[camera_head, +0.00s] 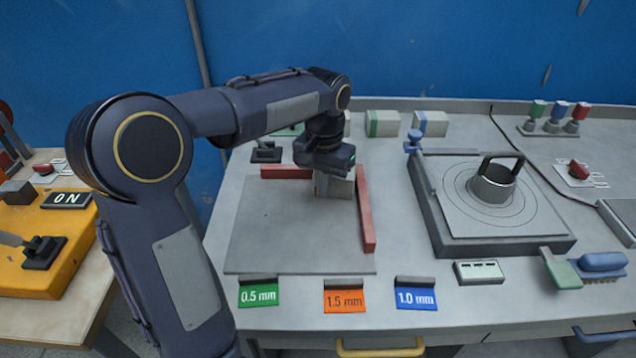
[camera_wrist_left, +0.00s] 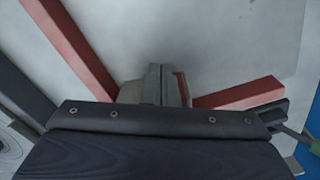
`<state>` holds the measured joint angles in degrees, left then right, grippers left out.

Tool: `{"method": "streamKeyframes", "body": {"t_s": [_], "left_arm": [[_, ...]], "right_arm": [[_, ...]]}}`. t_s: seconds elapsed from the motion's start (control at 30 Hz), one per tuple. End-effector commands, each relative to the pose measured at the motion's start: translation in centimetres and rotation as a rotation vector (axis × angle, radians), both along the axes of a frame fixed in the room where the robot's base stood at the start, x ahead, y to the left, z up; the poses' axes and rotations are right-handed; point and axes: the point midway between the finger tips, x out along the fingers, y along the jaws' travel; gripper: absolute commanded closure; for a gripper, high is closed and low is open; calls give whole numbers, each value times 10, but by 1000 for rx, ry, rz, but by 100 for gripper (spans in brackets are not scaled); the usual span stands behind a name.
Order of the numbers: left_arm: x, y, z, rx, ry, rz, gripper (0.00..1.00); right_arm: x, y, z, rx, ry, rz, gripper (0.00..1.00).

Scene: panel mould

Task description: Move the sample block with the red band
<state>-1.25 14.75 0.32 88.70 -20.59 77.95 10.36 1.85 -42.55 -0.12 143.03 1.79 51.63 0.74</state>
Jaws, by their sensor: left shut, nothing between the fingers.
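The sample block with the red band (camera_wrist_left: 183,88) shows only in part in the left wrist view, behind my left gripper's fingers (camera_wrist_left: 160,84). A strip of red shows at its right side. In the head view the pale block (camera_head: 340,188) stands at the inner corner of two red rails on a grey plate (camera_head: 285,235). My left gripper (camera_head: 320,185) points down right at the block, its fingers shut together and empty. I cannot tell whether they touch the block. My right gripper is not in view.
A green-banded block (camera_head: 383,123) and a blue-banded block (camera_head: 431,123) stand at the back. Red rails (camera_head: 366,208) edge the plate. Labels (camera_head: 344,298) lie in front. A round-ringed press plate (camera_head: 455,222) with a handled weight (camera_head: 493,184) stands right. The plate's front is clear.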

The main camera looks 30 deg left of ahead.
Motion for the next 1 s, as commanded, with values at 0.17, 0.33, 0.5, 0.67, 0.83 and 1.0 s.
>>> {"method": "streamKeyframes", "body": {"t_s": [0.17,0.33,0.5,0.67,0.83,1.0], "left_arm": [[11,1,0,0,0,0,100],[12,1,0,0,0,0,100],[12,1,1,0,0,0,100],[23,1,5,0,1,0,100],[35,3,2,2,-8,0,100],[35,4,1,5,-11,1,100]], "right_arm": [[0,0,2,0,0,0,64],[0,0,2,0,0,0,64],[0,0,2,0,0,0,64],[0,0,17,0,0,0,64],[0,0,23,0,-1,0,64],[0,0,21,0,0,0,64]]}}
